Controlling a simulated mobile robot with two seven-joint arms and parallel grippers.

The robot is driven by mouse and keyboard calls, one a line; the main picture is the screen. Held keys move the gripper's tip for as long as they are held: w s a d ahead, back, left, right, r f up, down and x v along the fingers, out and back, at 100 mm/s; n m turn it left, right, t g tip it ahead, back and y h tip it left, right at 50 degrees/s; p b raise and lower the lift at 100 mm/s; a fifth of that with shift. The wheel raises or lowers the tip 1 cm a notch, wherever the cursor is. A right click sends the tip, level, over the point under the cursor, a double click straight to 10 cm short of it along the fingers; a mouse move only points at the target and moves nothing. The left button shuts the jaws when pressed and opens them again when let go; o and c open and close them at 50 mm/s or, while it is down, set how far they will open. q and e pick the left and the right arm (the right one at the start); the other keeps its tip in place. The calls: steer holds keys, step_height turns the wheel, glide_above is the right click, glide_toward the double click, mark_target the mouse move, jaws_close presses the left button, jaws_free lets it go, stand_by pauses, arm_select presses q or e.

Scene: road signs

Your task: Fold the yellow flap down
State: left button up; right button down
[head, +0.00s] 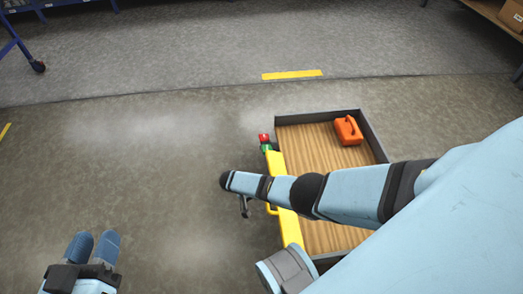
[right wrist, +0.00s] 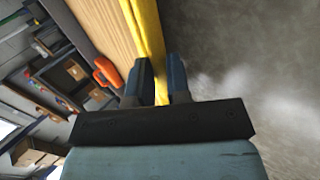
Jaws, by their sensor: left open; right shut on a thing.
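The yellow flap (head: 289,228) runs along the left side of a wood-floored bed (head: 303,150) in the head view. It seems to stand up along that edge; its exact tilt is hard to judge. My right arm crosses over the bed and hides the flap's middle. A yellow handle (head: 271,209) shows on its outer side. In the right wrist view, my right gripper (right wrist: 160,82) is shut on the flap (right wrist: 147,30), one finger on each side of its edge. My left gripper (head: 93,247) is open and empty over the floor at lower left, well apart from the flap.
An orange can (head: 348,131) sits in the bed's far right corner, near the dark grey side wall (head: 372,135). A red and green piece (head: 265,143) is at the flap's far end. The floor left of the bed is clear. A yellow floor stripe (head: 292,75) lies beyond.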

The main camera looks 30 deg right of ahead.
arm_select(q)
steer(key=shift+f, duration=0.1)
arm_select(e)
steer(key=shift+a+f, duration=0.25)
steer(key=c, duration=1.4)
jaws_free()
steer(key=o, duration=0.3)
steer(key=shift+w+f, duration=0.1)
steer(key=shift+f, duration=0.1)
arm_select(q)
steer(key=shift+w, duration=0.15)
arm_select(e)
steer(key=shift+r, duration=0.1)
arm_select(q)
steer(key=shift+r, duration=0.2)
arm_select(e)
steer(key=shift+r, duration=0.1)
